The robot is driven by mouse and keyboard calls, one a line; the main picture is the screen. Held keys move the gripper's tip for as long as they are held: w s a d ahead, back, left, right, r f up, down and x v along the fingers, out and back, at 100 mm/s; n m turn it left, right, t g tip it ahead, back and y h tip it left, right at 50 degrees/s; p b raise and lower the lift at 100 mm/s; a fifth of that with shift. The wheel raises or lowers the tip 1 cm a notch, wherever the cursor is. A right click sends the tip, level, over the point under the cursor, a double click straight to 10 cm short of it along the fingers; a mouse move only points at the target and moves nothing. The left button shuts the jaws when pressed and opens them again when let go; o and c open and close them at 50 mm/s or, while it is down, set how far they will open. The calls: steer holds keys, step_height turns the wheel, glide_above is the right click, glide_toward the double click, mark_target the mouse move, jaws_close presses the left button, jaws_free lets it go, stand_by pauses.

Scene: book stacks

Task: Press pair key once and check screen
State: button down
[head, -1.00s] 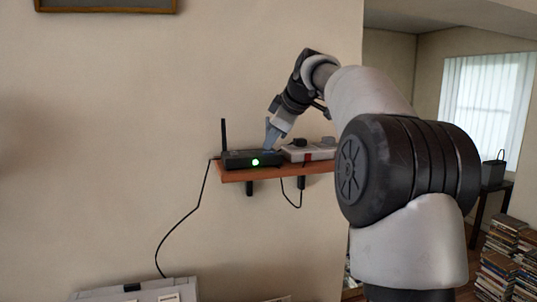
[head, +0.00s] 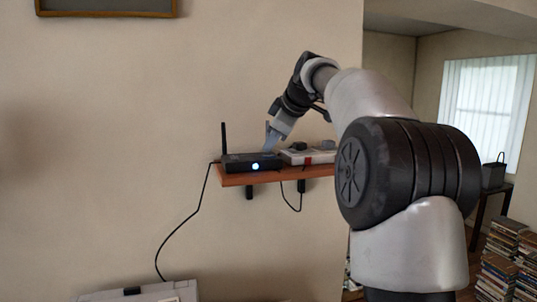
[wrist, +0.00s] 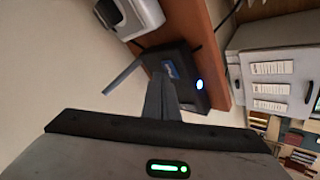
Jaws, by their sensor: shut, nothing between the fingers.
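A black router (head: 238,165) with an upright antenna sits on the wooden wall shelf. A round light (head: 255,167) on its front edge glows pale blue, and shows blue in the wrist view (wrist: 199,84). My gripper (head: 267,149) is shut and empty, its fingers pointing down at the router's top. In the wrist view the fingertips (wrist: 168,70) are over or on the router's top; I cannot tell whether they touch, and they hide the spot beneath them. The pair key itself cannot be made out. No lit screen can be made out.
The brown shelf (head: 232,177) is narrow. A pale grey device (head: 310,156) stands on it just right of the router. A cable hangs at the left. A pale machine (head: 165,291) stands below. Stacked books (head: 500,255) are at far right.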

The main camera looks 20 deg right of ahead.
mark_target(271, 158)
steer(key=shift+r, duration=0.35)
step_height(271, 158, up, 6)
steer(key=p, duration=0.5)
stand_by(0.5)
steer(key=s+a+f+m+g+h, duration=0.1)
steer(key=s+a+f+m, duration=0.2)
steer(key=s, duration=0.4)
steer(key=s+a+f+g+h, duration=0.15)
steer(key=s+a, duration=0.25)
steer(key=s, duration=0.4)
steer(key=s+a+f+m, duration=0.1)
steer(key=s+f+m, duration=0.3)
steer(key=s+f, duration=0.5)
steer(key=s+a+f+m, duration=0.2)
steer(key=s+f+m, duration=0.2)
steer(key=s+f, duration=0.5)
steer(key=s+g, duration=0.1)
steer(key=s, duration=0.6)
steer(key=shift+s, duration=0.15)
steer(key=shift+a+r+y, duration=0.1)
steer(key=shift+y, duration=0.15)
stand_by(1.1)
